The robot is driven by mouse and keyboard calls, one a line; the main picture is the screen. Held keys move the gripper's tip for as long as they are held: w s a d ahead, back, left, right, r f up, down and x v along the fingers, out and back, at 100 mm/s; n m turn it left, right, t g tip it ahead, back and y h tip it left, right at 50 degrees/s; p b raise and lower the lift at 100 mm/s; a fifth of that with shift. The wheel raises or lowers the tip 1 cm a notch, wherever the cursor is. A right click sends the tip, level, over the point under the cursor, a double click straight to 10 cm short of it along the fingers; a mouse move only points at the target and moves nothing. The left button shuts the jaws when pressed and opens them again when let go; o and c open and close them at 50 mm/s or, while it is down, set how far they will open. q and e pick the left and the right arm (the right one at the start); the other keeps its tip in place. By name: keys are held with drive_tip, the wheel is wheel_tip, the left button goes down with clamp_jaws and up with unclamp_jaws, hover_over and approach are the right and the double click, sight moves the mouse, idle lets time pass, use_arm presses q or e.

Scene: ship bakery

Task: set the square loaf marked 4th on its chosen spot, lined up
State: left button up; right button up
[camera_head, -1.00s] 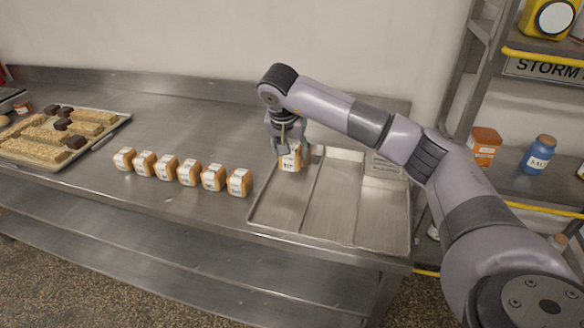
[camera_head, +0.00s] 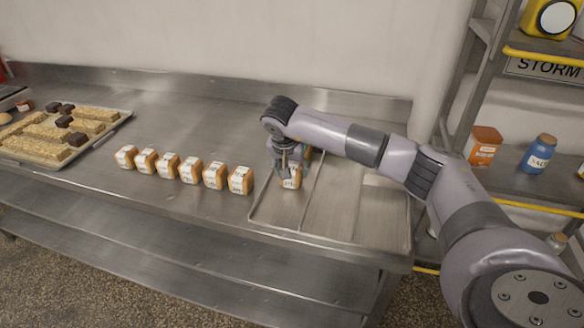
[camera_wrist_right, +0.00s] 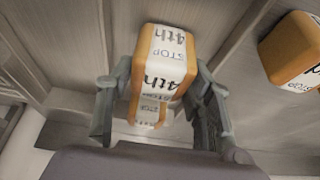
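The square loaf marked 4th (camera_wrist_right: 165,62) is between the fingers of my right gripper (camera_wrist_right: 160,95), which looks shut on its two sides. In the head view the loaf (camera_head: 292,182) is low in the left compartment of the metal tray (camera_head: 330,238), under my right gripper (camera_head: 286,165). I cannot tell whether it touches the tray floor. Its far part is hidden by the gripper. My left gripper is out of view.
A row of several labelled loaves (camera_head: 192,170) stands on the counter left of the tray; the nearest (camera_head: 240,180) is close to the tray's rim. The middle and right compartments are empty. A baking tray of pastries (camera_head: 40,160) is at far left, shelves (camera_head: 520,160) at right.

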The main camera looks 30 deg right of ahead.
drive_tip(key=o, duration=0.4)
drive_tip(key=shift+c, duration=0.2)
drive_tip(key=shift+r, duration=0.45)
drive_tip(key=b+v, duration=0.1)
drive_tip(key=v, duration=1)
drive_tip(key=shift+r, duration=0.2)
drive_tip(key=shift+s+f, duration=0.1)
drive_tip(key=shift+s, duration=0.05)
